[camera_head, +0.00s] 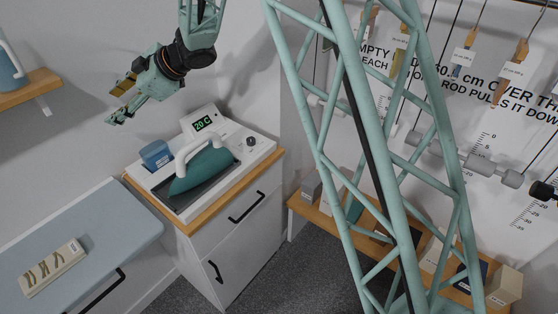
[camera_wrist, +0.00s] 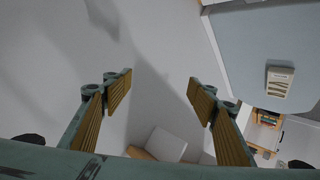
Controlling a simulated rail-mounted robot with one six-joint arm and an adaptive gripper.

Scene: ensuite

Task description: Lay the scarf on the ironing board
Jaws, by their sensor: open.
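The ironing board (camera_head: 105,218) is a pale blue-grey padded surface at the left in the head view, and it also shows at the upper right in the wrist view (camera_wrist: 245,50). A cream block with dark wavy marks (camera_head: 52,268) lies on it. I cannot make out a scarf in either view. My gripper (camera_head: 116,101) is open and empty, in the air above and behind the board and left of the iron.
A teal iron (camera_head: 205,170) stands on a white station with a "20 C" display (camera_head: 203,124), atop a white cabinet (camera_head: 240,218). A wooden shelf (camera_head: 30,90) is at upper left. Tagged hanging pieces (camera_head: 463,57) and a low shelf with boxes (camera_head: 505,284) are at right.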

